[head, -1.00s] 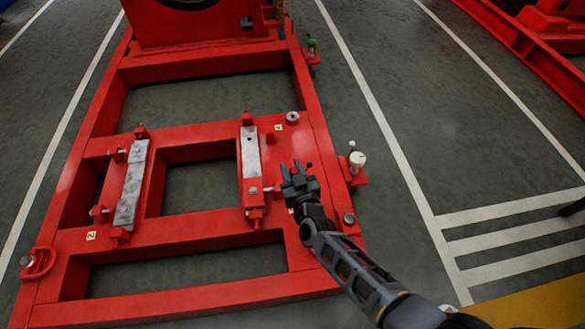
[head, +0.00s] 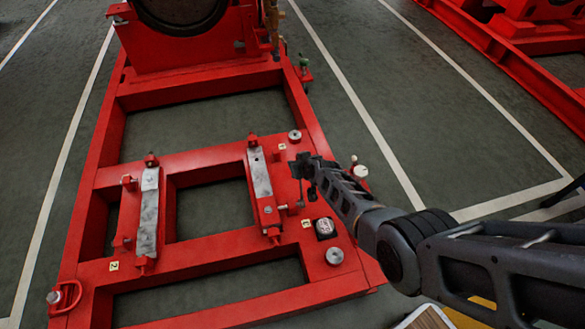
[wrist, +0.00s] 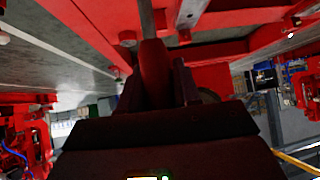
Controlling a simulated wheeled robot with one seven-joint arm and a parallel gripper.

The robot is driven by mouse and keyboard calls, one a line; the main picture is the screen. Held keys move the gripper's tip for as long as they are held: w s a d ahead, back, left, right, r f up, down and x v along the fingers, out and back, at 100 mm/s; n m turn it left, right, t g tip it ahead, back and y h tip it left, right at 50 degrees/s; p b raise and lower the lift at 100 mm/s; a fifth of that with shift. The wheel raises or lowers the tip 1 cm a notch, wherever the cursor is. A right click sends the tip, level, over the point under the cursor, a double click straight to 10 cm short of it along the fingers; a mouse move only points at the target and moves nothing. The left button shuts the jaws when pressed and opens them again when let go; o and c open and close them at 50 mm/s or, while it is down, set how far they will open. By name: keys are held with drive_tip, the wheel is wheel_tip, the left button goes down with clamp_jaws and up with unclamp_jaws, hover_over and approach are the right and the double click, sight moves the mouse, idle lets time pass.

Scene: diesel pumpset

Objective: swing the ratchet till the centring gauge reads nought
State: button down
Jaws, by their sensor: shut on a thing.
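My gripper (head: 302,167) is over the right rail of the red frame, just right of the right-hand pale pad. In the wrist view its two dark fingers (wrist: 158,95) are closed around a dark red, upright handle (wrist: 153,70), apparently the ratchet's. The fingers and my arm hide most of the ratchet in the head view.
The red base frame (head: 200,245) carries two pale pads, left (head: 148,215) and right (head: 259,175), with bolts at their ends. A large red housing (head: 200,55) stands at the far end. Open floor lies to the right.

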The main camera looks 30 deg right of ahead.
drive_tip(key=shift+w+d+f+g+b, duration=0.2)
drive_tip(key=shift+w+g, duration=0.15)
drive_tip(key=shift+w, duration=0.15)
drive_tip(key=shift+w+d+f+g+b, duration=0.1)
drive_tip(key=shift+w+f+g, duration=0.1)
drive_tip(key=shift+w+g, duration=0.25)
drive_tip(key=shift+w+f, duration=0.1)
drive_tip(key=c, duration=0.9)
unclamp_jaws()
drive_tip(key=p+v, duration=0.6)
drive_tip(key=shift+d, duration=0.1)
drive_tip(key=shift+p+v, duration=0.6)
drive_tip(key=shift+v, duration=0.35)
